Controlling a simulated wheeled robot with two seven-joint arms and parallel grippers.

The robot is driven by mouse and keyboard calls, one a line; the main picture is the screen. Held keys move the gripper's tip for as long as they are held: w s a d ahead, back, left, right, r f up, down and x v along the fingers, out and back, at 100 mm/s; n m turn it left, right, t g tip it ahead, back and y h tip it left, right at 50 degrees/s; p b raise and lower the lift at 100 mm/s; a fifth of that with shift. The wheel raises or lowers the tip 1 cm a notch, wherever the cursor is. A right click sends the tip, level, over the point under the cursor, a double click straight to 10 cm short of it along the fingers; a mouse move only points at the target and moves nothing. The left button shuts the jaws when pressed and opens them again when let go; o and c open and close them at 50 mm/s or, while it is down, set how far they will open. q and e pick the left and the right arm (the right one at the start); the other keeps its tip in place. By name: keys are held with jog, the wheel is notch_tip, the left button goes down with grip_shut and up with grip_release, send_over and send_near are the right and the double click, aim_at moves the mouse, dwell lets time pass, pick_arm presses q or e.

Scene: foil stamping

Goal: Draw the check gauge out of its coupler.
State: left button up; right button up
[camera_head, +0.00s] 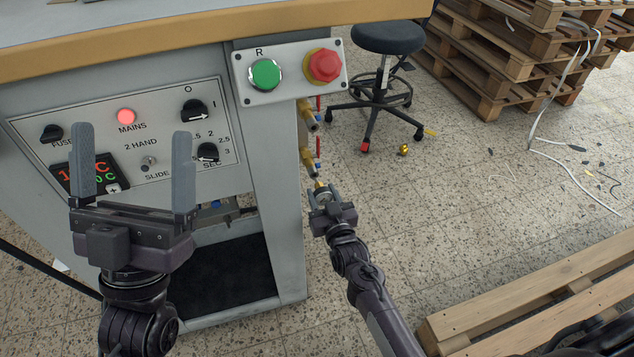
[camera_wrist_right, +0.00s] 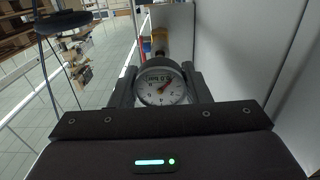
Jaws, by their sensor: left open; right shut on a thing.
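The check gauge (camera_wrist_right: 160,87) shows in the right wrist view as a round white dial with a dark pointer, between the two fingers. My right gripper (camera_head: 323,197) is shut on it beside the machine's right side. A brass fitting (camera_head: 320,184) shows just beyond the fingertips in the head view. Brass (camera_wrist_right: 159,40) also shows behind the dial in the wrist view. The fingers and dial hide the joint, so I cannot tell how far the gauge sits in its coupler. My left gripper (camera_head: 133,140) is open and empty in front of the control panel.
The control panel (camera_head: 150,130) and the button box (camera_head: 290,70) face me. A stool (camera_head: 388,40), pallets (camera_head: 500,60) and a near pallet (camera_head: 540,290) stand right. Floor between is mostly clear.

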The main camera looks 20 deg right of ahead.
aim_at(324, 197)
jog(key=shift+s+r, duration=0.1)
jog(key=shift+s, duration=0.25)
jog(key=shift+s+d+p, duration=0.1)
jog(key=shift+s+p, duration=1)
jog(key=shift+s, duration=0.05)
jog(key=shift+s+p, duration=1.35)
jog(key=shift+s, duration=0.95)
